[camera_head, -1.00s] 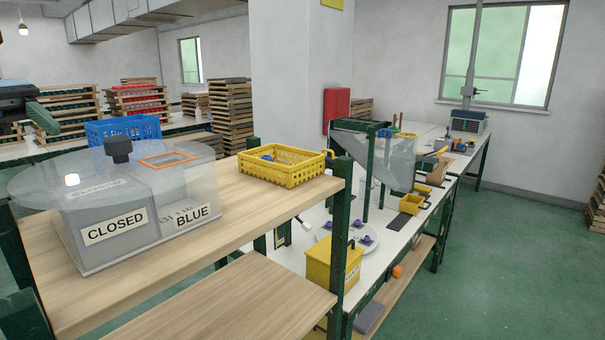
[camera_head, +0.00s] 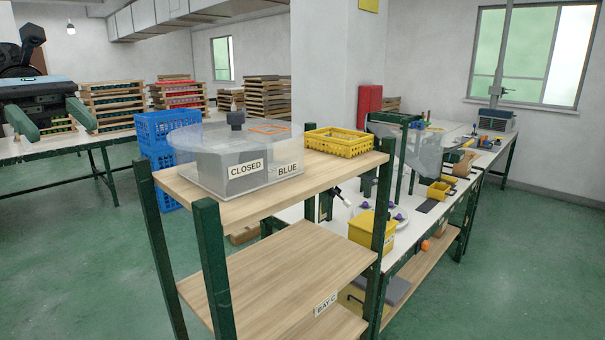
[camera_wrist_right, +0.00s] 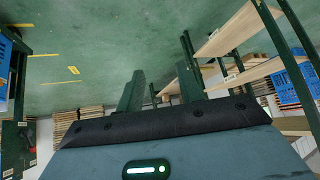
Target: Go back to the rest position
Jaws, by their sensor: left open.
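My left gripper (camera_head: 50,118) is at the far left of the head view. Its two green fingers are apart with nothing between them. It hangs in the air, left of the shelf rack. My right gripper (camera_wrist_right: 160,88) shows only in the right wrist view. Its two green fingers stand apart and I see nothing held between them. Green floor and the side of a rack lie beyond it.
A green-posted rack (camera_head: 212,270) with wooden shelves stands ahead. On top are a grey box (camera_head: 212,172) labelled CLOSED and BLUE and a yellow basket (camera_head: 345,146). Blue crates (camera_head: 155,135) stand behind. Floor (camera_head: 80,270) at left is clear.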

